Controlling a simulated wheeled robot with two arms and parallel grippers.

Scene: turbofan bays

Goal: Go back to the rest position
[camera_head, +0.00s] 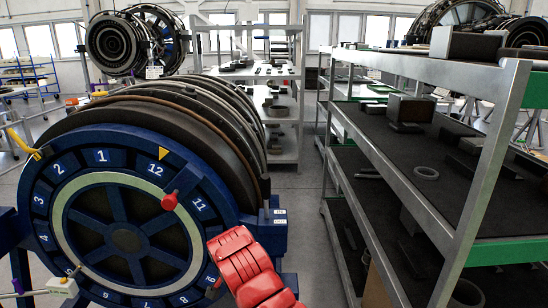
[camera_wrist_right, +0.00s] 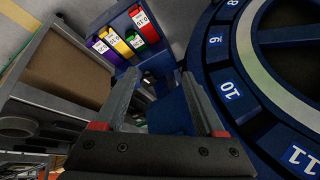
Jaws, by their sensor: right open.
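My right gripper (camera_wrist_right: 160,78) is open in the right wrist view, with its two dark fingers spread and nothing between them. Behind the gap is a blue structure. The engine's blue numbered ring (camera_wrist_right: 230,90) is to the right of the fingers, apart from them as far as I can see. In the head view the engine (camera_head: 125,240) fills the left side, with a red knob (camera_head: 169,201) and a yellow pointer near 12 on its face. My right gripper's fingers do not show in the head view. My left gripper is in neither view.
A grey shelf rack (camera_head: 487,165) with dark parts stands at the right. Another shelf unit (camera_head: 285,155) stands behind. Coloured labelled tags (camera_wrist_right: 130,35) sit on a blue panel, and a brown box (camera_wrist_right: 65,65) is left of my fingers. Clear floor (camera_head: 295,190) lies between engine and rack.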

